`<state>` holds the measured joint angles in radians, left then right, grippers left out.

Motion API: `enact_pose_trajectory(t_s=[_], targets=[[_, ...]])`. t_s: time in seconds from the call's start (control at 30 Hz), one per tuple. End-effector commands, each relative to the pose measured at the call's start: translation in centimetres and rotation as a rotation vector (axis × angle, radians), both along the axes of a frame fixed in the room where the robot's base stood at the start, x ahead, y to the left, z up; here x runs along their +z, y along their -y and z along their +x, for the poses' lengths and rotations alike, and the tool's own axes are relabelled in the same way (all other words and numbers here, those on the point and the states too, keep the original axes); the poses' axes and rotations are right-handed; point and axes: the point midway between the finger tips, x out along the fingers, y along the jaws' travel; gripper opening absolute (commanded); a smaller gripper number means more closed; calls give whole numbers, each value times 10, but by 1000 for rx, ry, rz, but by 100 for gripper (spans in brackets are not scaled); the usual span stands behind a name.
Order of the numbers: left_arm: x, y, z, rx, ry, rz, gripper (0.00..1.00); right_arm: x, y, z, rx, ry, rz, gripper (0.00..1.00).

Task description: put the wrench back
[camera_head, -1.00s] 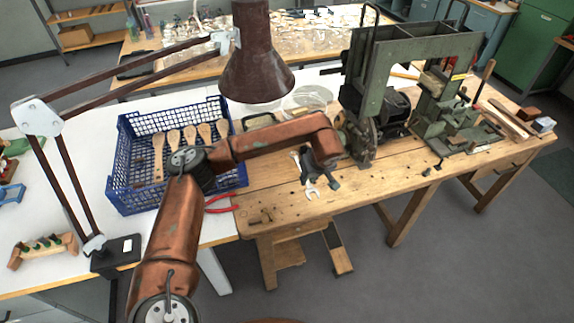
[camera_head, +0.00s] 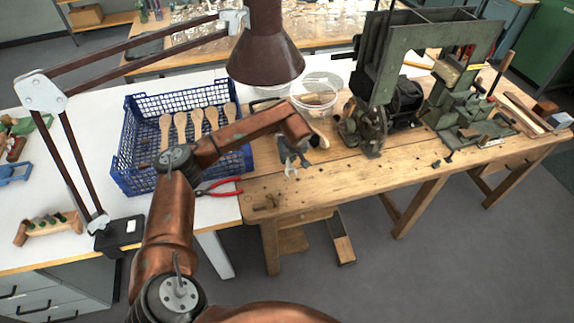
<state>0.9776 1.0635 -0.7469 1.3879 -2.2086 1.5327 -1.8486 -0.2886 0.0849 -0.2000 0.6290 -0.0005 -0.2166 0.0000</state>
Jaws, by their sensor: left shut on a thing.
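The wrench (camera_head: 290,170) is a small silver open-ended spanner. It shows below my left gripper (camera_head: 294,158), with its open jaw pointing down over the wooden bench near its front edge. The left gripper is shut on the wrench, and its fingers hide part of it. I cannot tell how high above the bench top it is. My right gripper is not in view.
A blue crate (camera_head: 118,160) with several wooden brush blanks stands left of the gripper. Red-handled pliers (camera_head: 222,188) lie nearby. A clear tub (camera_head: 315,100), a green machine (camera_head: 375,65) and a brown lamp (camera_head: 265,50) stand around. The bench (camera_head: 345,182) front is mostly clear.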

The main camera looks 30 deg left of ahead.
Motion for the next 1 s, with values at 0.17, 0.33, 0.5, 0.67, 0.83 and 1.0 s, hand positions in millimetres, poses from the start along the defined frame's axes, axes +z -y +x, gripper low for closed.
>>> enact_pose_trajectory(t_s=[0.17, 0.33, 0.5, 0.67, 0.83, 1.0], targets=[[-22, -5, 1, -1, -3, -1, 0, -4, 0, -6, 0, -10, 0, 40], [-39, -6, 1, 0, -1, -1, 0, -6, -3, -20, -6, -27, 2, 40], [-38, -6, 1, -1, 0, 0, 0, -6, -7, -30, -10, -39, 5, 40], [-42, -6, 1, -1, -1, 1, 0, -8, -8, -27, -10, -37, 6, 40], [-41, -6, 1, -1, -2, 0, 26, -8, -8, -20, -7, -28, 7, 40], [-41, -6, 1, -1, -2, 0, 32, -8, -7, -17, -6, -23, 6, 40]])
